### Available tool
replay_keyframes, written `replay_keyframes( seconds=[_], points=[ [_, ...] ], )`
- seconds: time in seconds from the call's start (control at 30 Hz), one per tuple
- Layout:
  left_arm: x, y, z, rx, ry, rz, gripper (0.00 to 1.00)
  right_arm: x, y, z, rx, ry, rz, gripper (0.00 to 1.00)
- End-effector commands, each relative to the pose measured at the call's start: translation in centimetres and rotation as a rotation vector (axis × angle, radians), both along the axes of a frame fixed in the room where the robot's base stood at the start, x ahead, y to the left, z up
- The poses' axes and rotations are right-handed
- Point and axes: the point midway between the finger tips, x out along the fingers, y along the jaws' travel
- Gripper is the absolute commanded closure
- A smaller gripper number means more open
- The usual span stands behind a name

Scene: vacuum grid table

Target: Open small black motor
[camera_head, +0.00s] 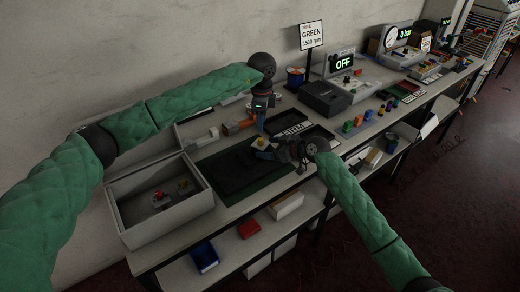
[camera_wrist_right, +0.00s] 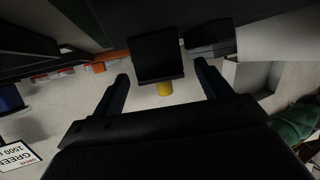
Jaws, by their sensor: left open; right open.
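In the head view my right gripper (camera_head: 262,150) reaches in from the right, low over the dark mat, beside a small yellowish part (camera_head: 260,142). My left gripper (camera_head: 260,126) points down just above that spot and is open. The grippers hide most of the motor in the head view, so whether the left one touches it cannot be told.
A grey bin (camera_head: 160,226) with small parts stands at the left. A dark green mat (camera_head: 262,190) lies under the grippers. An orange-and-grey tool (camera_head: 236,127) lies behind them. A GREEN 1500 rpm sign (camera_head: 311,36) and an OFF display (camera_head: 343,64) stand farther back.

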Motion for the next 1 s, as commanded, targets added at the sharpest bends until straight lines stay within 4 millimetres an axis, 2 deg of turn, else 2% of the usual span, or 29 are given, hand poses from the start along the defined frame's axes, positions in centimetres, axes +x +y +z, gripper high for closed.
replay_keyframes(
  seconds=[0.1, 0.3, 0.67, 0.77, 1.0],
  points=[
    [0.0, 0.1, 0.0, 0.0, 0.0, 0.001, 0.58, 0.8, 1.4, -0.6, 0.003, 0.001, 0.0, 0.24],
    [0.0, 0.0, 0.0, 0.0, 0.0, 0.001, 0.58, 1.6, 2.7, -1.3, 0.002, 0.001, 0.001, 0.24],
    [0.0, 0.1, 0.0, 0.0, 0.0, 0.001, 0.58, 1.9, 3.1, -1.5, -0.001, 0.001, 0.0, 0.24],
    [0.0, 0.1, 0.0, 0.0, 0.0, 0.001, 0.58, 1.9, 3.1, -1.5, -0.001, 0.001, 0.0, 0.39],
    [0.0, 0.1, 0.0, 0.0, 0.0, 0.001, 0.58, 1.9, 3.0, -1.5, 0.0, 0.001, 0.0, 0.86]
  ],
)
